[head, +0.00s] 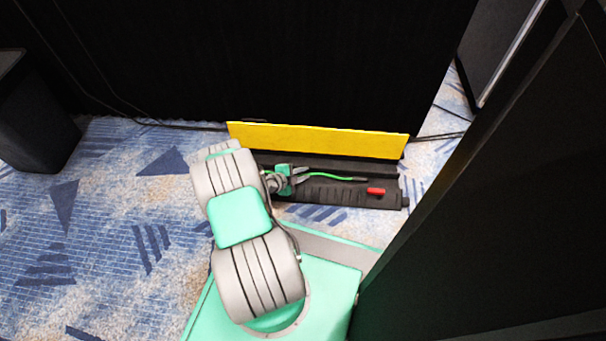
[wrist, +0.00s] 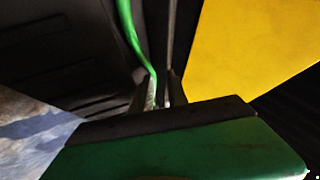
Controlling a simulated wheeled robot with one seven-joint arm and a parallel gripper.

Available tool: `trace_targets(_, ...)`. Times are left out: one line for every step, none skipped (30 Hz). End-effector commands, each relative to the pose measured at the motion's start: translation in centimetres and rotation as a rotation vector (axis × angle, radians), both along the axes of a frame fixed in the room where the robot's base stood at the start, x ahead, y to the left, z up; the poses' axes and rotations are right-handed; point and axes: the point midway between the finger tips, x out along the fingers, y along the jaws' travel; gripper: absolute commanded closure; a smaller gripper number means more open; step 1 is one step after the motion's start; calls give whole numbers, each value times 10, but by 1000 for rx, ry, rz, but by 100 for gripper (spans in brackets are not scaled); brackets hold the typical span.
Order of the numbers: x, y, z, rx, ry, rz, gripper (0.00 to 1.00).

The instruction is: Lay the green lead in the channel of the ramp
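The ramp lies on the carpet with its yellow lid (head: 320,140) raised along the back and its black base (head: 330,197) open in front. The green lead (head: 335,177) runs rightward from my gripper (head: 303,175) over the black base and ends in a dark tip. In the wrist view the green lead (wrist: 132,32) comes down to the fingertips (wrist: 161,82), which are close together on it. My gripper appears shut on the lead, low over the left half of the base. I cannot tell whether the lead touches the channel floor.
A red piece (head: 376,191) lies on the right part of the base. A black wall (head: 260,60) rises behind the lid, and a dark panel (head: 500,220) stands close on the right. Black cables (head: 170,125) run along the wall's foot. Open carpet (head: 110,230) lies to the left.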

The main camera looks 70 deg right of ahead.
Motion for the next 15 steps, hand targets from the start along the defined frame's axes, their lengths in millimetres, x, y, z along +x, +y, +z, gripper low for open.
trace_targets(-4,7,-7,18,6,-1,64)
trace_targets(-4,7,-7,19,6,-1,64)
trace_targets(-5,8,-8,20,6,-2,64)
trace_targets(-5,8,-8,20,7,-1,64)
trace_targets(-5,8,-8,21,7,-2,64)
trace_targets(-5,8,-8,21,7,-2,64)
trace_targets(-5,9,-9,22,7,-2,64)
trace_targets(-5,9,-9,22,7,-2,64)
trace_targets(-6,9,-9,23,9,-3,64)
trace_targets(-6,9,-9,23,9,-3,64)
trace_targets(-6,9,-9,23,9,-3,64)
trace_targets(-6,10,-10,25,9,-3,64)
trace_targets(-6,10,-10,25,9,-3,64)
trace_targets(-6,10,-10,26,10,-3,64)
trace_targets(-6,11,-9,26,10,-3,64)
